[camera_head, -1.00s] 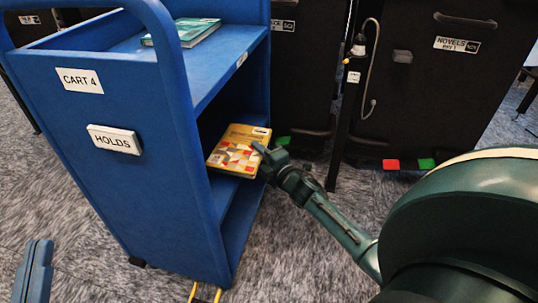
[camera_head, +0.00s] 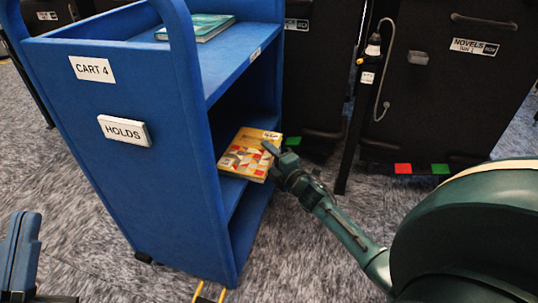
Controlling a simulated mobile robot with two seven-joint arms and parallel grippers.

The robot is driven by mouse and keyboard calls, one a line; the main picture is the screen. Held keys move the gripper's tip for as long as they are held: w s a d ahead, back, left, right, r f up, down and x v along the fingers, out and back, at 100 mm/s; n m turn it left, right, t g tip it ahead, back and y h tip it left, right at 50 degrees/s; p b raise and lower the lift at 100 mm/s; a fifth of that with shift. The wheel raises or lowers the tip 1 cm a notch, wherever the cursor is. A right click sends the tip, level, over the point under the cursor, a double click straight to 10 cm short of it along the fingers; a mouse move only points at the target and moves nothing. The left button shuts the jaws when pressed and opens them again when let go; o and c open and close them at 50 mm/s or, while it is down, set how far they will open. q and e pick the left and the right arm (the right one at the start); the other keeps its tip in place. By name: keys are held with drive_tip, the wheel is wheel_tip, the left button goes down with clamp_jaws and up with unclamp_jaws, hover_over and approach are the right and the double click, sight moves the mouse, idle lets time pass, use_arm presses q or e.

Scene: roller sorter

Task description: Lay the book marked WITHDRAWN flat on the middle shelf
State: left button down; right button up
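A yellow book (camera_head: 249,156) with a patterned cover and a small pale label, too small to read, lies roughly flat at the middle shelf (camera_head: 231,193) of the blue cart. Its near right part sticks out past the shelf's open side. I cannot tell whether it rests on the shelf or is held just above it. My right gripper (camera_head: 272,155) is at the book's right edge, one finger over the cover; the other finger is hidden, and it appears shut on the book.
The blue cart (camera_head: 160,180) carries CART 4 and HOLDS signs. A teal book (camera_head: 198,27) lies on its top shelf. Black cabinets (camera_head: 440,90) stand behind, with red (camera_head: 403,168) and green (camera_head: 440,169) patches below. Carpet (camera_head: 310,260) is open right of the cart.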

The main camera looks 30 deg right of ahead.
drive_tip(key=shift+s+f, duration=0.1)
drive_tip(key=shift+s, duration=0.2)
use_arm(q)
drive_tip(key=f+n+y+p, duration=0.1)
drive_tip(key=f, duration=0.1)
drive_tip(key=f+n+g+y+p, duration=0.1)
drive_tip(key=n+y+p, duration=0.1)
drive_tip(key=f+n+y+p, duration=0.1)
drive_tip(key=f+n, duration=0.1)
drive_tip(key=shift+s+d+f+g+y, duration=0.3)
drive_tip(key=shift+s+d+y, duration=0.05)
drive_tip(key=shift+s+y, duration=0.05)
use_arm(e)
drive_tip(key=s, duration=1.2)
drive_tip(key=shift+s+d, duration=0.2)
drive_tip(key=shift+s, duration=0.1)
